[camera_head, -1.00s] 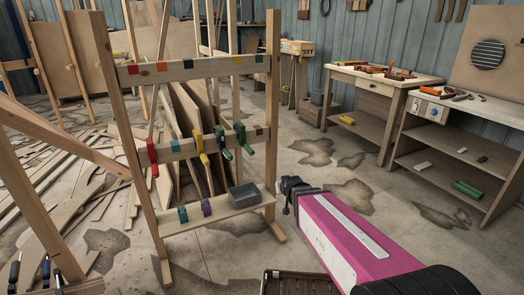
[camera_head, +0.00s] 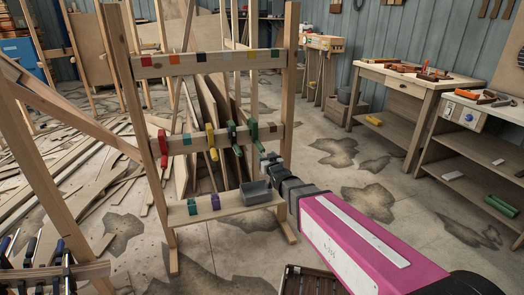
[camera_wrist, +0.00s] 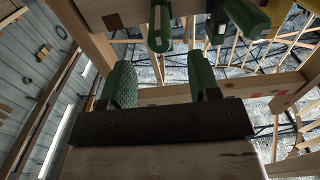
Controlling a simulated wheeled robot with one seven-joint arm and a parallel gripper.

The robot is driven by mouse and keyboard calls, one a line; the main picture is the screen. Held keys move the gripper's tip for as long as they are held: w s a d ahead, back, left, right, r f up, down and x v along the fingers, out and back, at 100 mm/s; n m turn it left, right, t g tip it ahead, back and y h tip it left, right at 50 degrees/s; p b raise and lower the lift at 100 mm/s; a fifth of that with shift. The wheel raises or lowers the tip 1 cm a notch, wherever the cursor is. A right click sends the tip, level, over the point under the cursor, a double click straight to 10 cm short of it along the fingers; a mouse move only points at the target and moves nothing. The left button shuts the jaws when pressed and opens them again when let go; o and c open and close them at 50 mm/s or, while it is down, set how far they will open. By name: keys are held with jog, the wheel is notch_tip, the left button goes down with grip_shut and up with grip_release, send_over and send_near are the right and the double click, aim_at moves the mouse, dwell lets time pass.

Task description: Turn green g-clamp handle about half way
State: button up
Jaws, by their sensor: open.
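Two green g-clamps hang on the middle rail of a wooden rack (camera_head: 185,207), the left green clamp (camera_head: 231,137) and the right green clamp (camera_head: 253,134). My gripper (camera_head: 269,160) is just below and right of the right green clamp in the head view. In the wrist view my gripper (camera_wrist: 161,78) is open and empty, its two green-padded fingers apart. The right green clamp (camera_wrist: 160,28) lies ahead, in line with the gap between them, not visibly touched. The left green clamp (camera_wrist: 246,15) is to the right there. Their handles are partly cut off or hidden.
A red clamp (camera_head: 163,148) and a yellow clamp (camera_head: 211,140) hang on the same rail. A grey box (camera_head: 257,193) sits on the lower shelf near my forearm. Workbenches (camera_head: 400,97) stand at right. Loose boards (camera_head: 70,165) cover the left floor.

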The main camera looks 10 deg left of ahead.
aim_at(263, 151)
jog(key=x, duration=0.7)
jog(key=shift+w+a, duration=0.15)
jog(key=shift+w, duration=0.15)
jog(key=c, duration=0.9)
